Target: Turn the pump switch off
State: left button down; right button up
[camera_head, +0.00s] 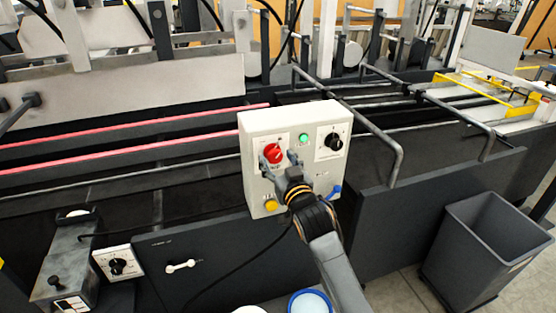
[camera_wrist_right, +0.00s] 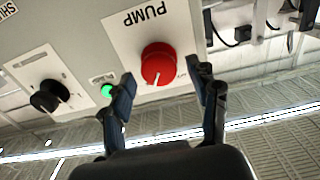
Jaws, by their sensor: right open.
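The pump switch is a red round knob (camera_head: 273,153) on the front of a white control box (camera_head: 257,123) in the head view. In the wrist view the red knob (camera_wrist_right: 159,64) sits on a white plate marked PUMP, with a white pointer line on its face. My right gripper (camera_head: 279,158) is open in front of the box. In the wrist view its two fingers (camera_wrist_right: 165,88) stand apart on either side of the knob, with a gap to it; I cannot tell whether they touch the panel. My left gripper is not in view.
The box also carries a black knob (camera_head: 333,141), a green button (camera_head: 304,138), a yellow button (camera_head: 270,204) and a blue part (camera_head: 335,191). A grey bin (camera_head: 478,245) stands at right. Dark machine rails and bent metal bars lie behind the box.

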jog(key=shift+c, duration=0.5)
jog(key=c, duration=1)
jog(key=shift+c, duration=0.2)
jog(key=n+p, duration=0.1)
jog(key=n, duration=0.2)
jog(key=n+p, duration=0.1)
jog(key=n, duration=0.2)
jog(key=shift+a+n, duration=0.1)
jog(key=shift+n, duration=0.3)
jog(key=n, duration=0.3)
jog(key=shift+p, duration=0.35)
jog(key=shift+s+a+f+n+p, duration=0.1)
jog(key=shift+n+p, duration=0.1)
jog(key=shift+n, duration=0.85)
jog(key=shift+f+n+p, duration=0.1)
jog(key=shift+n+p, duration=0.1)
jog(key=shift+n, duration=0.85)
